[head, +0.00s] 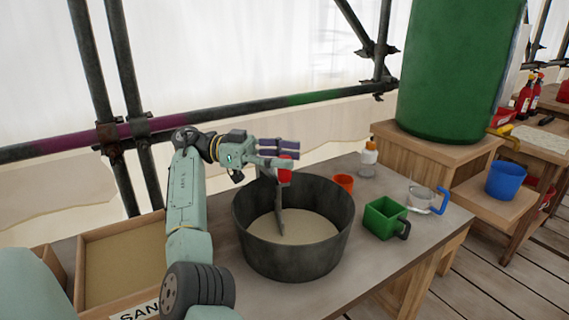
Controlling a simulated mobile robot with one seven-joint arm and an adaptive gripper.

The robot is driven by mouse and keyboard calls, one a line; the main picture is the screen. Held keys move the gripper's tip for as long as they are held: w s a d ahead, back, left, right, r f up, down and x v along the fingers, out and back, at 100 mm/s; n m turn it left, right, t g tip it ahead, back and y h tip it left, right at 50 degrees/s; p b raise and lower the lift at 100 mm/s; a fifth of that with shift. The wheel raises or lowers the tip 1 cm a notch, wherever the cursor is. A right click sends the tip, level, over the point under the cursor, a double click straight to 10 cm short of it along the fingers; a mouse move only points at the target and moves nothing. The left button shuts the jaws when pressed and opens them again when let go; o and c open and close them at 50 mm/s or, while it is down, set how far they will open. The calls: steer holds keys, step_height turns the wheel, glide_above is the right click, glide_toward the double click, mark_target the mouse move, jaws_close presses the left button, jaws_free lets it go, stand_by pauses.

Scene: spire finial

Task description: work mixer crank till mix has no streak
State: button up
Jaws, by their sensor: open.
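The mixer (250,237) is a dark grey round tub on the bench. Pale beige mix (308,228) lies in its bottom and looks even in colour, though fine streaks are too small to tell. A grey crank shaft or paddle (279,208) stands in the tub, leaning slightly. A red knob (285,175) shows at its upper end, above the tub's back rim. My gripper (291,152) is open, with its fingers pointing right, just above and beside the red knob. Part of the knob is hidden behind the fingers, and I cannot tell if they touch it.
A sand box (125,262) stands left of the tub. A green tank (455,70) stands behind. Scaffold poles (250,108) run behind my arm.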

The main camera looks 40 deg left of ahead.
step_height(320, 180, up, 8)
steer(key=shift+r, duration=0.15)
stand_by(0.5)
